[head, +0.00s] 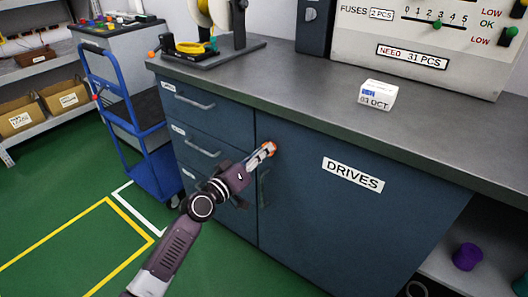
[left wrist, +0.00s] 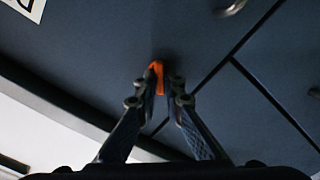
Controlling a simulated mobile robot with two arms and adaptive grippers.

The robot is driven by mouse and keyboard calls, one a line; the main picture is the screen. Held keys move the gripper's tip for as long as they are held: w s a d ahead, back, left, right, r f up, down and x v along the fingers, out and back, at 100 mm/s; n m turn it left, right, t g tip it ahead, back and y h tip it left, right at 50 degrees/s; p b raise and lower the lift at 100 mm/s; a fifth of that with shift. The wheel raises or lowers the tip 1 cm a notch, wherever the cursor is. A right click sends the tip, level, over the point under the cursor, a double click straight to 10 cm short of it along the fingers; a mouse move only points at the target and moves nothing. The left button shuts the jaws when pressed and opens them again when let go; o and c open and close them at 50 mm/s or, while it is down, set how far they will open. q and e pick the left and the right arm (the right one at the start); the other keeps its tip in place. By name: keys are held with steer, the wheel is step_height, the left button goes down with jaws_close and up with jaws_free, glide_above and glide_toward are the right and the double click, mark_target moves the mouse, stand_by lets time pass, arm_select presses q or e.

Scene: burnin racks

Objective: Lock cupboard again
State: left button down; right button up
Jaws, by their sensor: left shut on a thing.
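The cupboard door (head: 350,225), dark blue with a white DRIVES label (head: 352,174), looks closed, flush with the front beside the drawers. Its vertical handle (head: 264,188) is near its left edge. My left gripper (head: 268,150) is at the door's upper left corner, above the handle. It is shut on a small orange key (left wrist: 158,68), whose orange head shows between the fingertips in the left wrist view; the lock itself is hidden. The door (left wrist: 90,45) fills much of that view, with the seam beside it. My right gripper is not in view.
Drawers (head: 197,126) with handles are left of the door. On the worktop (head: 300,80) stand a white 03 DCT box (head: 378,95) and a spool stand (head: 212,52). A blue cart (head: 155,170) stands at left. The green floor in front is clear.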

arm_select(q)
steer(key=shift+a+f+n+p, duration=0.1)
steer(key=shift+n+p, duration=0.3)
steer(key=shift+n, duration=2.15)
steer(key=shift+f+n+p, duration=0.1)
steer(key=shift+n+p, duration=0.3)
steer(key=shift+n, duration=2.15)
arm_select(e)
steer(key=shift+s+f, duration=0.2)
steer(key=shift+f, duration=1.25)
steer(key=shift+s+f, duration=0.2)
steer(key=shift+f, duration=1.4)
arm_select(q)
steer(key=c, duration=2)
jaws_free()
steer(key=shift+c, duration=0.2)
steer(key=v, duration=1.2)
